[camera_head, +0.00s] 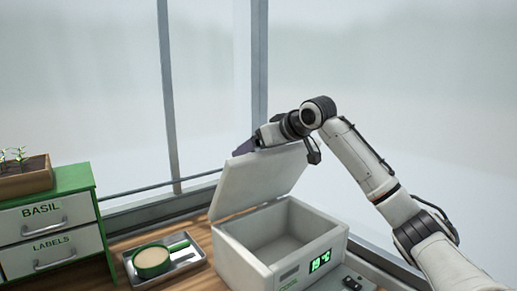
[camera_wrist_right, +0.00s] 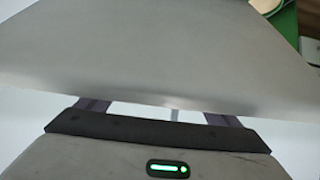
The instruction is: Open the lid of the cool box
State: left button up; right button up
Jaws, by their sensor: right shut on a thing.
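The cool box (camera_head: 235,252) stands on the wooden bench, with a green "19 °C" display on its front. Its lid (camera_head: 245,183) is raised and tilted steeply back, and the inside of the box looks empty. My right gripper (camera_head: 246,146) is shut on the lid's upper edge. In the right wrist view the lid (camera_wrist_right: 165,55) fills the upper part, and the fingers of my right gripper (camera_wrist_right: 160,112) reach to its edge; their tips are hidden behind it. My left gripper is not in view.
A metal tray (camera_head: 190,263) with a green-rimmed scoop (camera_head: 152,258) lies left of the box. Further left stands a drawer unit (camera_head: 45,222) labelled BASIL and LABELS, with a wooden planter (camera_head: 25,177) on top. Window posts (camera_head: 168,95) rise behind the bench.

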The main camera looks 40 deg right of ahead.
jog(key=shift+a+f, duration=0.15)
jog(key=shift+f, duration=0.65)
jog(key=o, duration=1.2)
jog(key=shift+w, duration=0.15)
jog(key=shift+s+r, duration=0.25)
jog(key=shift+r, duration=0.2)
jog(key=shift+s+r, duration=0.2)
jog(key=shift+r, duration=0.25)
jog(key=shift+s+a+r, duration=0.1)
jog(key=shift+s+r, duration=0.8)
jog(key=shift+r, duration=0.5)
jog(key=shift+s+a+r, duration=0.1)
jog(key=shift+s+r, duration=0.75)
jog(key=shift+r, duration=0.6)
jog(key=shift+s+r, duration=0.9)
jog(key=shift+r, duration=0.5)
